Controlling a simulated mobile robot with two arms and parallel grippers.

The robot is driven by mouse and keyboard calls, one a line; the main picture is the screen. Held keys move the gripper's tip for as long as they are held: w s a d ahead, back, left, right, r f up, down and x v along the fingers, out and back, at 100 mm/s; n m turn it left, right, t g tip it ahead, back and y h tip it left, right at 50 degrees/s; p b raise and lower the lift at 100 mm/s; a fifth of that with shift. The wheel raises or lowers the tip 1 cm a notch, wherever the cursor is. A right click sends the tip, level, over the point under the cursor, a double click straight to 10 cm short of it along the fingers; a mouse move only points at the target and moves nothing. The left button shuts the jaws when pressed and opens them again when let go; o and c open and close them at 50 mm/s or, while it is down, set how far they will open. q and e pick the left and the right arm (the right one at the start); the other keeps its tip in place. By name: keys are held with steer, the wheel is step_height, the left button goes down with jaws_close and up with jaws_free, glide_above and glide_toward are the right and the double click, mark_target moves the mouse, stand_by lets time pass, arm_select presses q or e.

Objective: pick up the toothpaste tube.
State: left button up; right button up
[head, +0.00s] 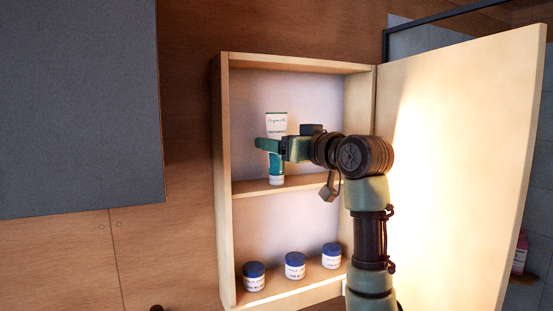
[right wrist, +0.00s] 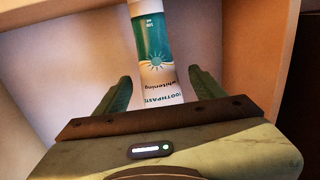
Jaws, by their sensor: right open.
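The toothpaste tube (head: 277,124) is white and teal and stands upright on the upper shelf of an open wall cabinet. My right gripper (head: 268,148) reaches in from the right in the head view and covers the tube's middle. In the right wrist view the tube (right wrist: 155,48) lies between the two open fingers of my right gripper (right wrist: 160,90). A gap shows between the tube and each finger, so the gripper is open and not holding it. My left gripper is not in view.
The cabinet (head: 222,180) has a shelf (head: 250,187) and a door (head: 455,150) swung open at the right, beside my right arm. Three blue-lidded jars (head: 254,276) (head: 295,265) (head: 331,256) stand in the lower compartment. A grey panel (head: 80,110) is at the left.

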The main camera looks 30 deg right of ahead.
steer(key=shift+c, duration=0.3)
jaws_close()
